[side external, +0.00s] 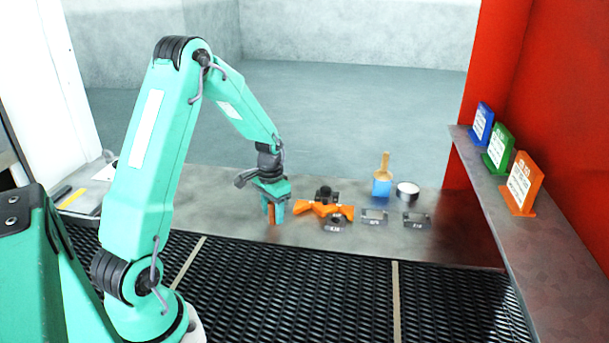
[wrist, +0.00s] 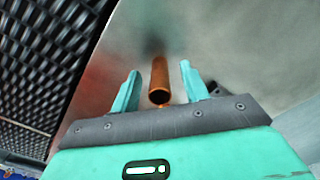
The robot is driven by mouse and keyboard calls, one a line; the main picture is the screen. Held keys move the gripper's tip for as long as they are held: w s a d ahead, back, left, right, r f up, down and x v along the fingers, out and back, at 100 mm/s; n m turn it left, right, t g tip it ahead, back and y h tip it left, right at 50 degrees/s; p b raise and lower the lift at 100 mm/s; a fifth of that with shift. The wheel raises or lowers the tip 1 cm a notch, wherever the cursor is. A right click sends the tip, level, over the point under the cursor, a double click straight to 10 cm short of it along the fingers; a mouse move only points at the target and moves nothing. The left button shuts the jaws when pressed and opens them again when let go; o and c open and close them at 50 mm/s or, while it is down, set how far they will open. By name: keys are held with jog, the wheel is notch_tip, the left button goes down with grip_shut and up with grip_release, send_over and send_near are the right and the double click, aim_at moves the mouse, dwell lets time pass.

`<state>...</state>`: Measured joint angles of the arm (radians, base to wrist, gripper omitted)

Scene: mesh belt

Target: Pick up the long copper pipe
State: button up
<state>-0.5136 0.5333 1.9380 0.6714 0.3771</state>
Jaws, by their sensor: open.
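The copper pipe (wrist: 158,80) shows in the wrist view as a brown-orange tube with its open end toward the camera. My gripper (wrist: 160,68) is open, with one teal finger on each side of the pipe and a visible gap on both sides. In the side view my gripper (side external: 273,212) points down at the metal ledge, left of the orange part. A small copper-coloured piece of the pipe (side external: 266,210) shows between the fingers there. The rest of it is hidden by the gripper.
An orange part (side external: 325,210) and a black fitting (side external: 326,194) lie close right of my gripper. Dark labels (side external: 374,217), a blue pot (side external: 382,188) and a round tin (side external: 407,191) stand farther right. The black mesh belt (side external: 300,285) runs in front.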

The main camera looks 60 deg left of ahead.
jog(key=shift+f, duration=0.35)
grip_shut()
jog(key=shift+r, duration=0.15)
dwell(0.3)
jog(key=shift+r, duration=0.5)
jog(key=r, duration=0.3)
jog(key=shift+d+r, duration=0.15)
jog(key=shift+d, duration=0.15)
jog(key=d+r, duration=0.6)
jog(key=d, duration=0.5)
jog(key=shift+s+r, duration=0.15)
jog(key=shift+r, duration=0.05)
